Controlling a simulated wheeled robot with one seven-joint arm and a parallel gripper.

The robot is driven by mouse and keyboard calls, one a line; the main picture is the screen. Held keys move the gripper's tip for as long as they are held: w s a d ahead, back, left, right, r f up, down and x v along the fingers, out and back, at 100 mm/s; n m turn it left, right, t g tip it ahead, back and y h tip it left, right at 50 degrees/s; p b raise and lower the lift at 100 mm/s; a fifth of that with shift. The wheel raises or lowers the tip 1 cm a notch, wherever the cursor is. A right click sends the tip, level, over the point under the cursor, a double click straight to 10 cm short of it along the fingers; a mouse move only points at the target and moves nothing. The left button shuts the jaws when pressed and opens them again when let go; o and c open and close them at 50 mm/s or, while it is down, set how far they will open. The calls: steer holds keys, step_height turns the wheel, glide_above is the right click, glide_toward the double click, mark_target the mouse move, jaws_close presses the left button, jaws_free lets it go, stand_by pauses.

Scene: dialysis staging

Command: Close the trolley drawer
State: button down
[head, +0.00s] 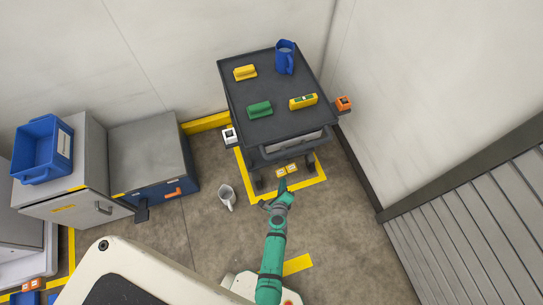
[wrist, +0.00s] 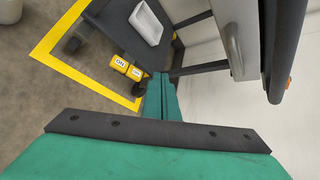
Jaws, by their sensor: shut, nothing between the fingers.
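The dark grey trolley (head: 240,107) stands against the back wall. The panel also shows in the wrist view (wrist: 236,45), beside a thick dark bar (wrist: 283,45). I cannot tell how far the drawer stands out. My gripper (head: 283,185) is at the trolley's near side, below and in front of the push bar. In the wrist view its green fingers (wrist: 165,82) are together and empty, pointing toward the lower trolley, left of the panel.
A grey pitcher (head: 226,194) stands on the floor left of my arm. Cabinets (head: 150,160) stand left; floor to the right is clear.

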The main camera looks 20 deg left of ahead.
step_height(320, 180, up, 2)
steer(key=s+a+m+y, duration=0.1)
steer(key=s+m+y, duration=0.1)
steer(key=m+y, duration=0.15)
steer(key=m+t+y, duration=0.2)
steer(key=m+y, duration=0.1)
steer(key=y, duration=0.2)
glide_toward(268, 148)
steer(key=x, duration=0.6)
steer(key=shift+w+a+f, duration=0.15)
steer(key=shift+f, duration=0.05)
